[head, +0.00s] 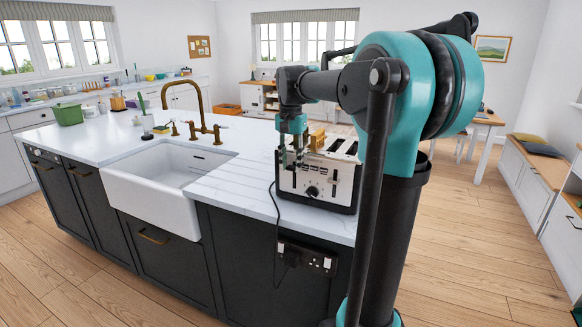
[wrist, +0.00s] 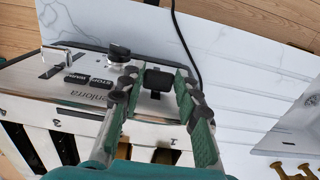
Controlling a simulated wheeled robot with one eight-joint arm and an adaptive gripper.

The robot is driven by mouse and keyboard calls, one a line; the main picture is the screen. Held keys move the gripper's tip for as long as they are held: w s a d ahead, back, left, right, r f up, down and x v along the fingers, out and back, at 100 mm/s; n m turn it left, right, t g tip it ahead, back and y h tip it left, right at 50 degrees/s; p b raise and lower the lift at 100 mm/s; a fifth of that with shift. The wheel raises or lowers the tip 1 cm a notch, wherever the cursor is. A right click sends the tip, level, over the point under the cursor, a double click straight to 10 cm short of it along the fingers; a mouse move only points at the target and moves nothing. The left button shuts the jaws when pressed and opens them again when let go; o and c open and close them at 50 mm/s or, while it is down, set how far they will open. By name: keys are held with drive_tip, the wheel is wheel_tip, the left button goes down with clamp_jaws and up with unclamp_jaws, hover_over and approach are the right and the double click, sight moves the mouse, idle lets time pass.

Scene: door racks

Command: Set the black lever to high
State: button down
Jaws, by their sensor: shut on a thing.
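A white sink (head: 150,195) with a brass tap (head: 205,105) lies left of the toaster. A black cord (head: 276,225) runs down to a socket (head: 307,257) on the counter's side. Counter space between sink and toaster is clear.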

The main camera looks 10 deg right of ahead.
drive_tip(key=shift+r, duration=0.6)
drive_tip(key=c, duration=1.1)
unclamp_jaws()
wheel_tip(320, 180, up, 12)
drive_tip(key=shift+s, duration=0.1)
